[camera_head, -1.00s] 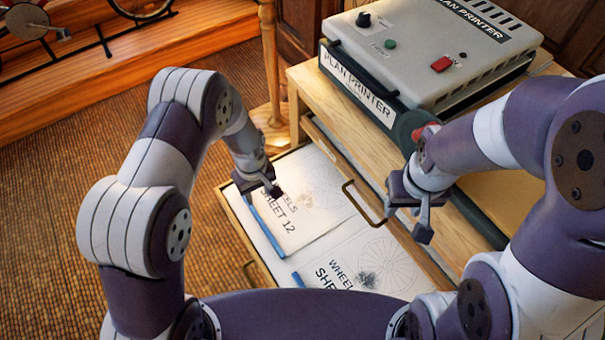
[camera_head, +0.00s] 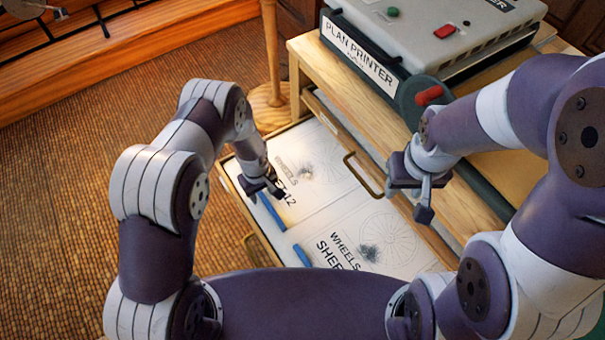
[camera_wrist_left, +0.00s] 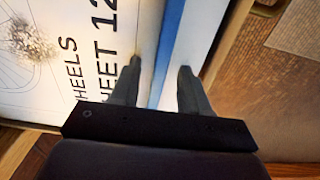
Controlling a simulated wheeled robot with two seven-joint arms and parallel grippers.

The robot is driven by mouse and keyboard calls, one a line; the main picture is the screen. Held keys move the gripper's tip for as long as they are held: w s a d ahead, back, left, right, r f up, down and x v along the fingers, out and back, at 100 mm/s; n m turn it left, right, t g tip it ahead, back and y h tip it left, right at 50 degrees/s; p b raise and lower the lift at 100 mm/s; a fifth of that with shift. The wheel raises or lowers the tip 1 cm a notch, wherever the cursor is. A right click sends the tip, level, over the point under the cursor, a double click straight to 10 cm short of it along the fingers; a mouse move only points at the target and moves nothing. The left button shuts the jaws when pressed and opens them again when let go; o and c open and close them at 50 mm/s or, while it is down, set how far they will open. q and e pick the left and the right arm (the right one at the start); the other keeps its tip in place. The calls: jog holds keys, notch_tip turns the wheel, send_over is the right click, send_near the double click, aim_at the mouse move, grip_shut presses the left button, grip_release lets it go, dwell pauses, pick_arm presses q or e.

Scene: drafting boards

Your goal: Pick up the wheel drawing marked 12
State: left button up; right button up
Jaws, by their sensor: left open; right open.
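The wheel drawing marked 12 (camera_head: 312,165) lies flat in the open drawer, in its far part, with a blue strip (camera_head: 271,212) along its left edge. In the left wrist view the drawing (camera_wrist_left: 60,85) fills the upper left, and its blue strip (camera_wrist_left: 170,50) runs between the fingers. My left gripper (camera_head: 265,190) is open above this strip edge and hides part of the word before 12. In the left wrist view its fingers (camera_wrist_left: 160,78) are apart; contact cannot be told. My right gripper (camera_head: 407,203) is open and empty beside the drawer front.
A second wheel drawing (camera_head: 385,232) with a blue strip (camera_head: 302,256) lies nearer in the drawer (camera_head: 240,200); its number is hidden. The drawer handle (camera_head: 362,176) stands near my right gripper. A plan printer (camera_head: 400,50) sits on the wooden cabinet (camera_head: 335,110).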

pick_arm(q)
grip_shut()
jog(key=shift+r, duration=0.1)
